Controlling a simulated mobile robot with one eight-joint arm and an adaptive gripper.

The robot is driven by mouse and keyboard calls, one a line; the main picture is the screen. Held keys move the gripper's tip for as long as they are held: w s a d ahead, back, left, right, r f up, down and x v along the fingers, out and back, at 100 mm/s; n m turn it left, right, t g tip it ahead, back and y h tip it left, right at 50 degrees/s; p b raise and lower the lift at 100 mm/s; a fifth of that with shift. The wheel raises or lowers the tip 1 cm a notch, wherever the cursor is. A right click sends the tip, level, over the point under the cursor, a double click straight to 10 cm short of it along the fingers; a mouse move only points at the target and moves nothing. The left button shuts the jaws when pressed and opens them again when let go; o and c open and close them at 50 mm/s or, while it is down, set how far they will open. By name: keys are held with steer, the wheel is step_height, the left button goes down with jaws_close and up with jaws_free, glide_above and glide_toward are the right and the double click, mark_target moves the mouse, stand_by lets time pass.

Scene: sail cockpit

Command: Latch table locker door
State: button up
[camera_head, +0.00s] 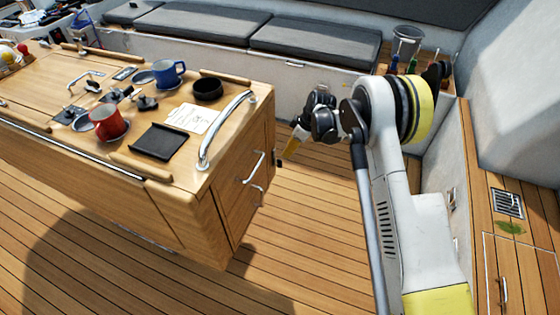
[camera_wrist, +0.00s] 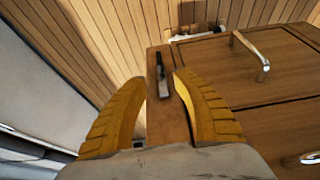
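The table locker door (camera_head: 236,212) is a wooden panel in the end of the cockpit table. It looks flush or nearly so; I cannot tell if a small gap remains. A chrome handle (camera_wrist: 262,55) stands on a wooden panel in the wrist view. A small latch (camera_wrist: 162,76), dark at one end and metallic at the other, sits on the wooden strip beside that panel. My gripper (camera_wrist: 153,82) is open and empty, its yellow fingers spread on either side of the latch. In the head view my gripper (camera_head: 284,157) is just right of the table end.
The tabletop holds a red mug (camera_head: 107,122), a blue mug (camera_head: 169,73), a black bowl (camera_head: 207,90) and a black tray (camera_head: 159,141). A curved chrome rail (camera_head: 223,128) rises at the table's end. A cushioned bench (camera_head: 315,40) lies behind. The floor in front is clear.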

mark_target(281, 160)
steer(key=b+x, duration=0.3)
steer(key=x, duration=0.6)
steer(key=shift+f+b, duration=0.35)
jaws_close()
